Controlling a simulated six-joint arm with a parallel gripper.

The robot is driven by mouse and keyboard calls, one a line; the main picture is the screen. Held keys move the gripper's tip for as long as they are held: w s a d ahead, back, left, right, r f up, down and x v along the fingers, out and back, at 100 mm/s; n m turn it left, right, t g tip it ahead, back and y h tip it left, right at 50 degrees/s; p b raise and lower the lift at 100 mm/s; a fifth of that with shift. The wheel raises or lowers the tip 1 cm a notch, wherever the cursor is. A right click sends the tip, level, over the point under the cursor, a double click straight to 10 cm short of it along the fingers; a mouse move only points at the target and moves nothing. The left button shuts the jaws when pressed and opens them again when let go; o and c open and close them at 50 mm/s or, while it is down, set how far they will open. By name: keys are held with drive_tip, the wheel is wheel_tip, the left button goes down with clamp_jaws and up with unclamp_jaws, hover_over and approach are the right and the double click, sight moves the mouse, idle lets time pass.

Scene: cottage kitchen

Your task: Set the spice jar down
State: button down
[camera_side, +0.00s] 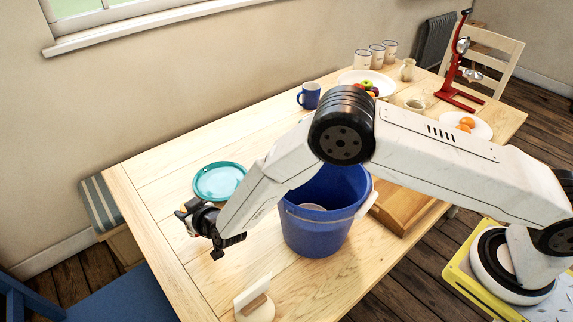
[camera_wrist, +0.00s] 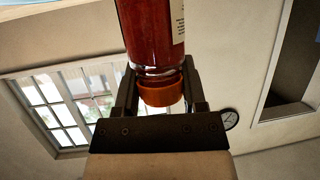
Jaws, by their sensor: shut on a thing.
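The spice jar (camera_wrist: 154,36) is clear with dark red contents, a pale label and an orange lid (camera_wrist: 160,95). In the wrist view my gripper (camera_wrist: 160,84) is shut on it near the lid, one finger on each side. In the side view my gripper (camera_side: 208,222) is above the left part of the wooden table (camera_side: 150,180), in front of a teal plate (camera_side: 220,180). Only a small part of the jar shows there. Its height above the table is hard to tell.
A blue bucket (camera_side: 318,235) stands right of my gripper. A blue mug (camera_side: 309,96) stands farther back. The table's left end looks clear.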

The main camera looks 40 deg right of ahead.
drive_tip(key=shift+w+f, duration=0.15)
drive_tip(key=shift+f, duration=0.1)
drive_tip(key=shift+a+f, duration=0.1)
drive_tip(key=shift+f, duration=1.4)
drive_tip(key=shift+f, duration=0.15)
drive_tip(key=shift+c, duration=0.7)
unclamp_jaws()
drive_tip(key=shift+s+r, duration=0.25)
drive_tip(key=v, duration=0.7)
